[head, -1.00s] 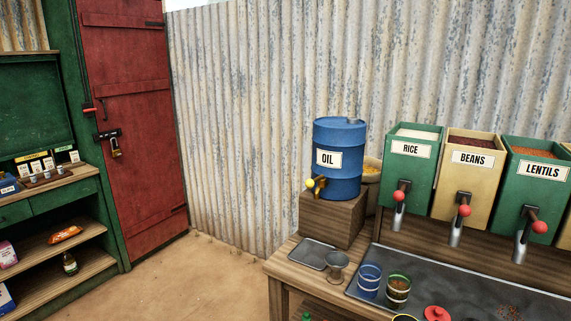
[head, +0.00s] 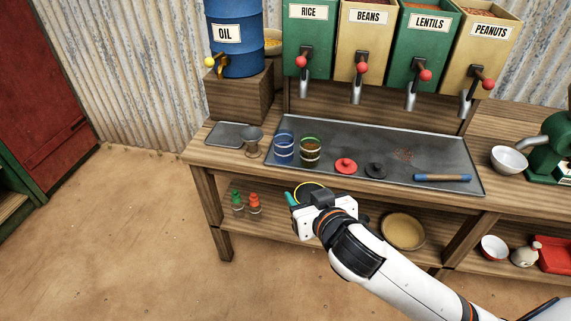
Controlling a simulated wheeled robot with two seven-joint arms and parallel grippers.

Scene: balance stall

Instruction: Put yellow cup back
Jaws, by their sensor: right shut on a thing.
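The yellow cup (head: 312,184) shows only as a thin yellow rim in front of the counter's front edge; my gripper hides the rest. My right gripper (head: 303,197) is shut on it, with its arm coming in from the lower right. A blue-rimmed cup (head: 284,147) and a green-rimmed cup (head: 310,151) with brown contents stand upright on the left part of the dark metal tray (head: 350,135). My left gripper is out of view.
A grey metal cup (head: 253,142) stands beside a small tray (head: 226,134). A red lid (head: 345,166), a dark lid (head: 376,170) and a blue-ended rod (head: 442,178) lie on the metal tray. Dispensers stand behind. Small bottles (head: 246,204) and a bowl (head: 403,231) sit on the shelf below.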

